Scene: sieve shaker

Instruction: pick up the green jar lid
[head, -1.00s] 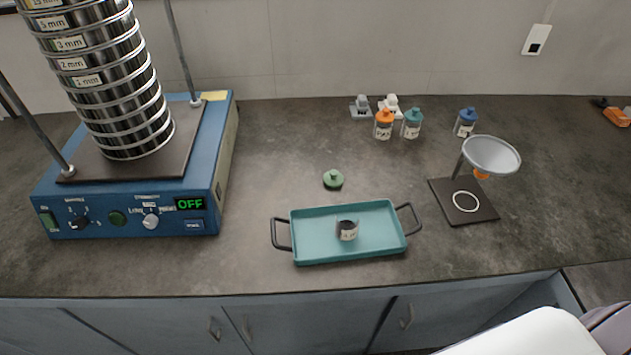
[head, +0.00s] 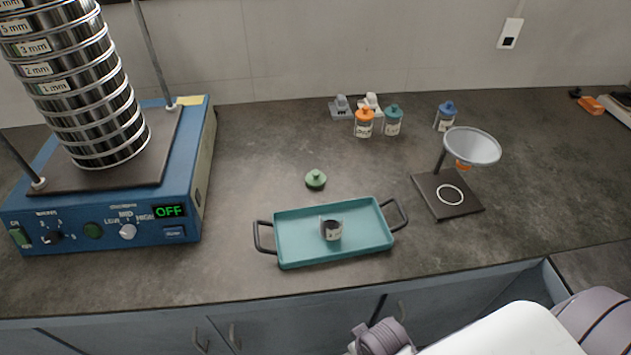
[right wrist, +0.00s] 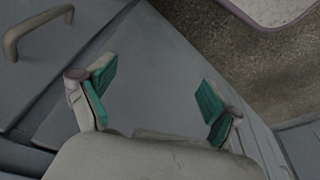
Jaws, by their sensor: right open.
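The green jar lid (head: 316,179) lies knob up on the grey counter, just behind the teal tray (head: 290,262). An open jar (head: 331,230) with dark contents and a pale label stands in the tray. My right gripper (right wrist: 157,92) is open and empty in the right wrist view, with its green-padded fingers wide apart in front of the grey cabinet fronts. It is far from the lid. In the head view only my right arm shows, at the bottom right. My left gripper is not in view.
The sieve shaker (head: 110,215) with its sieve stack stands at the left, its display reading OFF. A funnel stand (head: 447,195) is at the right. Jars with orange (head: 364,122), teal (head: 393,120) and blue (head: 445,115) lids stand at the back. The counter around the green lid is clear.

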